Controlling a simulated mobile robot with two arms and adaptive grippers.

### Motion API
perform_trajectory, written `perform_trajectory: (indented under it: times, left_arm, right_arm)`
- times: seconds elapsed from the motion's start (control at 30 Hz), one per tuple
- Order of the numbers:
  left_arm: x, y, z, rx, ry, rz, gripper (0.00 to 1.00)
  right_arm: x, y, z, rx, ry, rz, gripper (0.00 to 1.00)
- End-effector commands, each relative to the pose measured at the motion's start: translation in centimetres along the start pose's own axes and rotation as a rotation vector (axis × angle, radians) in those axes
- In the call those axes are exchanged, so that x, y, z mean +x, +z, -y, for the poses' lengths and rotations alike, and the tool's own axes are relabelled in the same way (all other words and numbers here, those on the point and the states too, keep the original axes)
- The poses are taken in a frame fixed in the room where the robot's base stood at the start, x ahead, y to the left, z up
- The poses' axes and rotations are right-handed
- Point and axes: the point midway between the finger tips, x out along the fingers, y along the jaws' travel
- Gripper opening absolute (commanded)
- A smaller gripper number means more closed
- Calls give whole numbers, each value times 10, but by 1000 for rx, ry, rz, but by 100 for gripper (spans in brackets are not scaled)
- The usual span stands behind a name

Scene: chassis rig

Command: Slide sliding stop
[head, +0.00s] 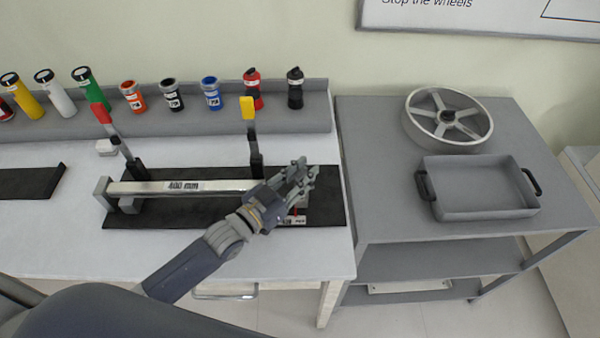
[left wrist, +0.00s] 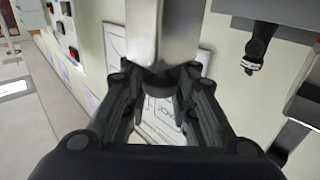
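The rig's metal bar (head: 170,187) lies lengthwise above a black base plate (head: 190,213) on the workbench. A block at its left end stands on the plate. My left gripper (head: 303,170) is over the right end of the rig, with its fingers apart. In the left wrist view, a shiny metal piece (left wrist: 155,28) comes down from the top toward the space between the fingertips (left wrist: 158,78). I cannot tell whether the fingers touch it. The sliding stop cannot be clearly picked out; my left gripper covers part of the rig's right end. My right gripper is out of view.
A red-handled clamp (head: 118,143) and a yellow-handled clamp (head: 254,140) rise behind the bar. Several coloured bottles stand on the grey ledge (head: 200,122). A side table at right holds a wheel (head: 424,115) and a grey tray (head: 470,162).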

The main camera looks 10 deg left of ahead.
Motion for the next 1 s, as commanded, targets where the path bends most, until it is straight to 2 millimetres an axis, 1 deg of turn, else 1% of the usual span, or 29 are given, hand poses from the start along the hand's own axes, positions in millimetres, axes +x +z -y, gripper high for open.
perform_trajectory:
  times: [0.03,0.1,0.17,0.27,0.33,0.43,0.53,0.67,0.9,1.0]
  left_arm:
    - [-1,3,-2,-2,2,6,31]
    - [-1,3,-2,-2,2,6,45]
    - [-1,3,-2,-1,2,6,45]
    - [-1,2,-1,-1,1,5,45]
    - [-1,2,-1,0,1,5,45]
    - [-2,2,-1,0,1,5,45]
    - [-8,3,-1,-1,1,5,45]
    - [-27,3,-1,0,2,7,45]
    - [-76,3,-2,0,2,9,45]
    - [-93,3,-2,-1,3,9,45]
  right_arm:
    - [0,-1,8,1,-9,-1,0]
    - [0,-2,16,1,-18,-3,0]
    - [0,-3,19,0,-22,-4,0]
    - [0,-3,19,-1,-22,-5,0]
    - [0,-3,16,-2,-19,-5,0]
    - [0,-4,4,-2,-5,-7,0]
    - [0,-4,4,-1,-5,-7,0]
    - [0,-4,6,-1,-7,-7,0]
    - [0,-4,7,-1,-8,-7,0]
    - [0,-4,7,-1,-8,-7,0]
